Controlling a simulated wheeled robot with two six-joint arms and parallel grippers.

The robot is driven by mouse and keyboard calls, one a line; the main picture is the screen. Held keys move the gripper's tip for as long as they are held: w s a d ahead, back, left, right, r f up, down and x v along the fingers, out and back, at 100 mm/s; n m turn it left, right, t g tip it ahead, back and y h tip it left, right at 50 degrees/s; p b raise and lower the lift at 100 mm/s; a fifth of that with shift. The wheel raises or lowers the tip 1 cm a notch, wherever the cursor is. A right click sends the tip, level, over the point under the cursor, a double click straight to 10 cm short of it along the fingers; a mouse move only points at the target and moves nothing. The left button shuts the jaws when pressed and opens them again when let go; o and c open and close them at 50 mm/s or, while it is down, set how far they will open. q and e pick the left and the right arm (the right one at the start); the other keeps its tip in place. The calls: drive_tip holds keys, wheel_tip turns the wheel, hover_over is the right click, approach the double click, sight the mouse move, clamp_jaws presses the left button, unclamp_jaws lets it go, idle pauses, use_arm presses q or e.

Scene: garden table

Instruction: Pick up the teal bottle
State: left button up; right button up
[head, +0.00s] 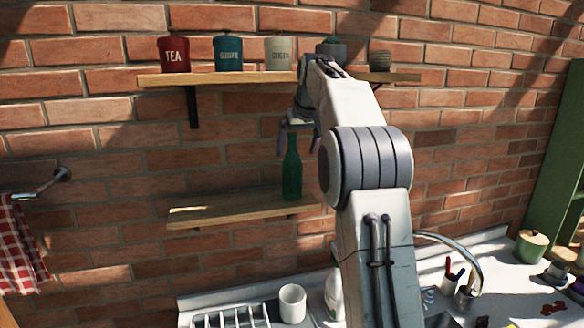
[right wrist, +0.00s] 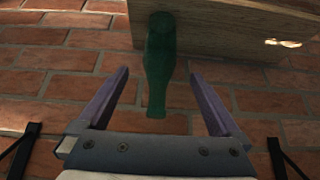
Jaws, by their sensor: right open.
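The teal bottle (head: 291,180) stands upright on the lower wooden shelf (head: 225,208), near its right end. My right gripper (head: 299,148) is open and points down at the bottle's upper part, with one finger to each side of the neck in the head view. In the right wrist view the bottle (right wrist: 158,70) shows dark green in the gap between the two open fingers (right wrist: 158,78). I see no finger touching it. My left gripper is not in view.
An upper shelf (head: 215,80) carries a red tea canister (head: 174,55), a teal canister (head: 228,54), a cream canister (head: 280,54) and other pots, close to my right arm. Below are a white mug (head: 292,303), a dish rack and a tap (head: 462,255). The lower shelf's left part is empty.

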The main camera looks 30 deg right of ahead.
sight(293, 170)
drive_tip(key=x, duration=0.3)
drive_tip(key=shift+w+f, duration=0.1)
drive_tip(key=shift+f, duration=0.25)
drive_tip(key=p+x, duration=0.2)
drive_tip(key=x, duration=0.2)
drive_tip(key=shift+f+p, duration=0.4)
drive_tip(key=shift+w+d+f, duration=0.1)
drive_tip(key=shift+w+f, duration=0.1)
drive_tip(key=shift+f, duration=0.15)
drive_tip(key=shift+r, duration=0.1)
drive_tip(key=c, duration=1.5)
drive_tip(key=shift+c, duration=0.2)
